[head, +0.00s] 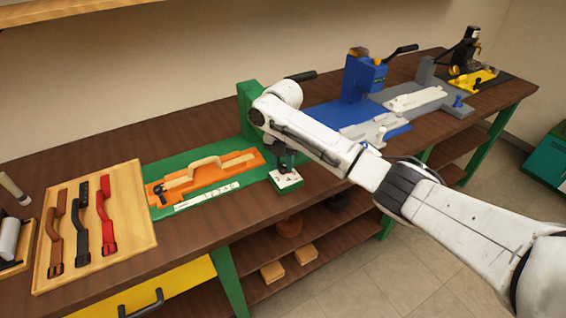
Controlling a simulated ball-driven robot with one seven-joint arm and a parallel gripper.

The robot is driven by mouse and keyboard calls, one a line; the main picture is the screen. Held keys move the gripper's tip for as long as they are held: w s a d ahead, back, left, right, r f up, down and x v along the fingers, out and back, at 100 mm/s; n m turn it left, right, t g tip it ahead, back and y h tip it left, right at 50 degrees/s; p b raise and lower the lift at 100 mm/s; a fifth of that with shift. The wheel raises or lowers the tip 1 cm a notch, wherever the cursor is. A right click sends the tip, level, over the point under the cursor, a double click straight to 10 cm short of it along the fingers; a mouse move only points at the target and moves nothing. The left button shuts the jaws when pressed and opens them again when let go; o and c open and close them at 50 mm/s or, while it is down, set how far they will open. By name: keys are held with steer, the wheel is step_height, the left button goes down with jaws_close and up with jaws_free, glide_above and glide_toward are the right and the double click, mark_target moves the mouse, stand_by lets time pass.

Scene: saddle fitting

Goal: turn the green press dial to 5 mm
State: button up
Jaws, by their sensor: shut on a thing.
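The green press (248,103) stands on the bench behind my arm, with a black lever at its top. Its green base (170,163) holds an orange fixture. A white dial plate (291,183) with dark marks sits at the front right corner of that base. My gripper (286,167) points down over this plate and is shut on the dial knob. The fingers hide the knob and most of the dial's face, so its setting cannot be read.
The orange fixture (158,186) holds a tan strap, with a white numbered strip (207,196) before it. A wooden tray (125,247) carries brown, black and red straps. A blue press (364,76) and grey fixture (456,109) stand to the right.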

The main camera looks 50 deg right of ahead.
steer(key=shift+n, duration=0.9)
steer(key=o, duration=1.1)
steer(key=shift+c, duration=0.2)
steer(key=shift+r, duration=0.6)
steer(key=s+a+r+p, duration=0.2)
steer(key=s+a+r, duration=0.2)
steer(key=s+r, duration=0.7)
steer(key=shift+s+r, duration=0.4)
steer(key=shift+s, duration=0.8)
